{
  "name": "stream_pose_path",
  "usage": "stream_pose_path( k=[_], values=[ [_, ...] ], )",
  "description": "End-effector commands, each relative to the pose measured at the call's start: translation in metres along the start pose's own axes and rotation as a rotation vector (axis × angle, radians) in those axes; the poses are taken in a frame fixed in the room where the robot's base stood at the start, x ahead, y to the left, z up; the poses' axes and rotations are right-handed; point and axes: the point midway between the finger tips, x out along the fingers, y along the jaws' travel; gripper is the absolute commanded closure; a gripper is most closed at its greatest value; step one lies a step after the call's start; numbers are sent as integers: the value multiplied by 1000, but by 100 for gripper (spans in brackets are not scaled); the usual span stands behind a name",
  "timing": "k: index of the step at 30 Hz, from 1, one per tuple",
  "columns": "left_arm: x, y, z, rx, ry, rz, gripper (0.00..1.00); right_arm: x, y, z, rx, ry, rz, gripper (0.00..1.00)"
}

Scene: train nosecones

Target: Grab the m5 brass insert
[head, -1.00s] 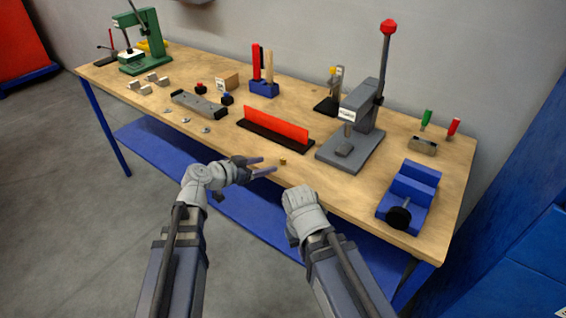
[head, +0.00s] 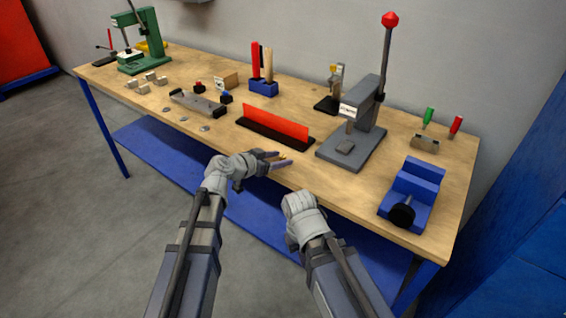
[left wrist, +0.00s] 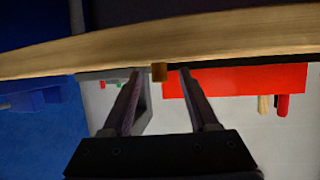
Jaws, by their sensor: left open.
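The brass insert (head: 283,157) is a small gold-brown cylinder standing near the front edge of the wooden workbench. My left gripper (head: 285,158) is open, its two dark fingers reaching over the bench edge with the insert between their tips. In the left wrist view, which looks upside down, the insert (left wrist: 159,72) shows between the open fingertips, a gap visible on each side. Whether it is fully between the pads is hard to tell. My right arm ends in front of the bench edge; its gripper fingers are hidden.
Behind the insert stands a red plate on a black base (head: 275,126). A grey arbor press (head: 352,145) is to the right, and a blue vise (head: 412,190) further right. Small metal discs (head: 194,122) lie left. The bench (head: 330,187) is clear around the insert.

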Motion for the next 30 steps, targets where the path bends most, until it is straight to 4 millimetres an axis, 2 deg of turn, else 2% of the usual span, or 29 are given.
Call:
stream_pose_path(
  k=[1, 7, 23, 30],
  values=[
    [6, 0, 1, 0, 0, 1, 40, 3, 0, 0, 0, 0, 0, 100],
    [5, 1, 0, 0, 0, 0, 40, 2, 0, 0, 0, 0, 0, 100],
    [4, 0, 0, 0, -1, 0, 99, 2, 0, 0, 0, 0, 0, 100],
    [4, 0, 0, 1, -1, 0, 100, 2, 0, 0, 0, 0, 0, 100]
  ],
)
